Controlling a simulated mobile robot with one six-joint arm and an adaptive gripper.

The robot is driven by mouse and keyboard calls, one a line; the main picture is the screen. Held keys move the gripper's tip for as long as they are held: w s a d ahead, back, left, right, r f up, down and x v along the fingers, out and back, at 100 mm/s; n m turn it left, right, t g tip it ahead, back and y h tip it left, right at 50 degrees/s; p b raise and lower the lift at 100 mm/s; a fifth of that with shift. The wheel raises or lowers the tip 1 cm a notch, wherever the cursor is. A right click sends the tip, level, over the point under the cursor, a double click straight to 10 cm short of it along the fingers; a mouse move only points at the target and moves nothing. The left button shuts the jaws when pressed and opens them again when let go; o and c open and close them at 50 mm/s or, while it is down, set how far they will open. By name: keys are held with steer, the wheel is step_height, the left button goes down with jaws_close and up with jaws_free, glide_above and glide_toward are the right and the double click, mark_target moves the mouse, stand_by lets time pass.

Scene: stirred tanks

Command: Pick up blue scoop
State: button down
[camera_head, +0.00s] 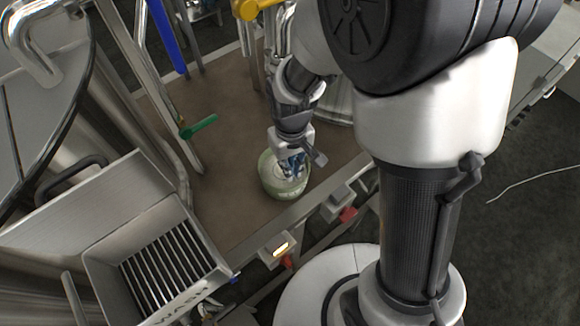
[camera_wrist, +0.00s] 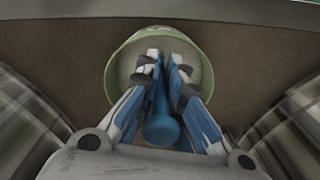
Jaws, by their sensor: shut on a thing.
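The blue scoop (camera_wrist: 161,122) shows in the wrist view between the two fingers of my gripper (camera_wrist: 163,62). Its rounded blue end faces the camera, and its far part is hidden by the fingers and the container. My gripper is shut on it, with the fingertips inside a pale green round container (camera_wrist: 120,58). In the head view my gripper (camera_head: 292,166) points down into the same container (camera_head: 284,192), which stands on the brown work surface near its front edge. The scoop cannot be made out apart from the fingers in the head view.
The brown surface (camera_head: 222,190) is clear to the left of the container. A green-handled valve (camera_head: 198,127) and steel pipes stand behind left. A steel hopper with a slotted grate (camera_head: 160,270) is at front left. A lit box (camera_head: 279,248) sits at the front edge.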

step_height(320, 180, up, 19)
steer(key=p, duration=0.3)
steer(key=shift+s+f, duration=0.1)
stand_by(0.4)
